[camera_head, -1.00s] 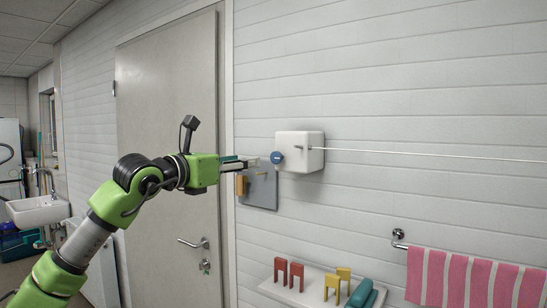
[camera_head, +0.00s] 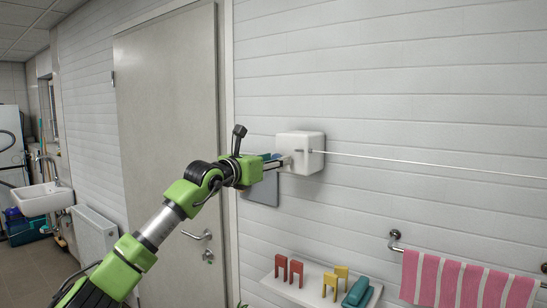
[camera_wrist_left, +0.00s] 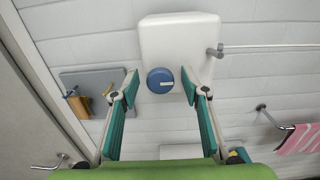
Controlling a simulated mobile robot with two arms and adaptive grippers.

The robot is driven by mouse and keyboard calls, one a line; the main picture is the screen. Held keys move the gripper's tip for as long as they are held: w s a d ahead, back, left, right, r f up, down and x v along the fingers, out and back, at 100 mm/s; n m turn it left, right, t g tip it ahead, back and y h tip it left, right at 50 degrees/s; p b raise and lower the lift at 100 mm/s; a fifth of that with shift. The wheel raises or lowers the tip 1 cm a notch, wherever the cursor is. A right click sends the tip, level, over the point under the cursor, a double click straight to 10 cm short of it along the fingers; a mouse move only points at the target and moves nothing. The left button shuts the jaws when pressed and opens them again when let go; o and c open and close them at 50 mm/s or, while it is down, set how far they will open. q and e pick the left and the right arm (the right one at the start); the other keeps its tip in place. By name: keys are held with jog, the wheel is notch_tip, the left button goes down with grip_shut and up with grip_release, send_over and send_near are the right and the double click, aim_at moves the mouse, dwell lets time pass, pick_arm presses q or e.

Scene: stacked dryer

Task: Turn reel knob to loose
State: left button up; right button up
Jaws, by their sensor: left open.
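The white reel box (camera_head: 308,150) is fixed to the wall, and a line (camera_head: 420,166) runs taut from it to the right. In the left wrist view the round blue knob (camera_wrist_left: 160,81) with a pale mark sits at the lower edge of the box (camera_wrist_left: 180,38). My left gripper (camera_wrist_left: 160,86) is open, with one fingertip on each side of the knob and a visible gap to both. In the head view my left gripper (camera_head: 284,162) reaches the left side of the box and hides the knob. My right gripper is not in view.
A striped towel (camera_head: 455,278) hangs on a rail at right. A door (camera_head: 165,130) is at left.

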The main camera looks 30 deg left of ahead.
pick_arm(q)
jog(key=shift+c, duration=0.4)
jog(key=c, duration=1)
jog(key=shift+a+f+n+b, duration=0.1)
jog(key=shift+n+b, duration=2.15)
jog(key=shift+n, duration=2.25)
jog(key=shift+a+f+n+b, duration=0.1)
jog(key=shift+n+b, duration=2.15)
jog(key=shift+n, duration=2.25)
